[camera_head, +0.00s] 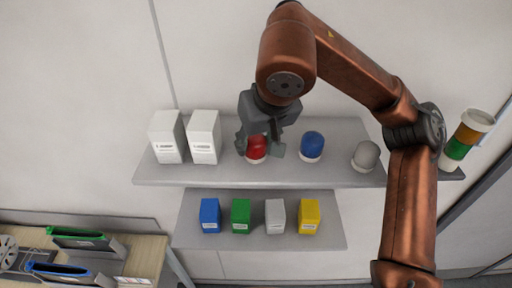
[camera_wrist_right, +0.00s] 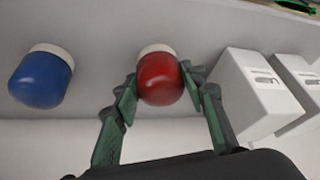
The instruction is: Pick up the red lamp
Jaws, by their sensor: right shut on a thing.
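The red lamp (camera_head: 257,146) has a red dome on a white base and sits upright at the upper shelf (camera_head: 300,177). My right gripper (camera_head: 259,150) reaches down over it, with a finger on each side. In the right wrist view the fingers (camera_wrist_right: 160,90) are closed against the sides of the red lamp (camera_wrist_right: 160,80). I cannot tell whether its base is clear of the shelf. My left gripper is not in view.
A blue lamp (camera_head: 312,145) and a grey lamp (camera_head: 365,156) stand to the right. Two white boxes (camera_head: 204,137) stand close on the left. A lower shelf (camera_head: 260,242) holds several small coloured boxes. A striped light column (camera_head: 462,140) stands at the far right.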

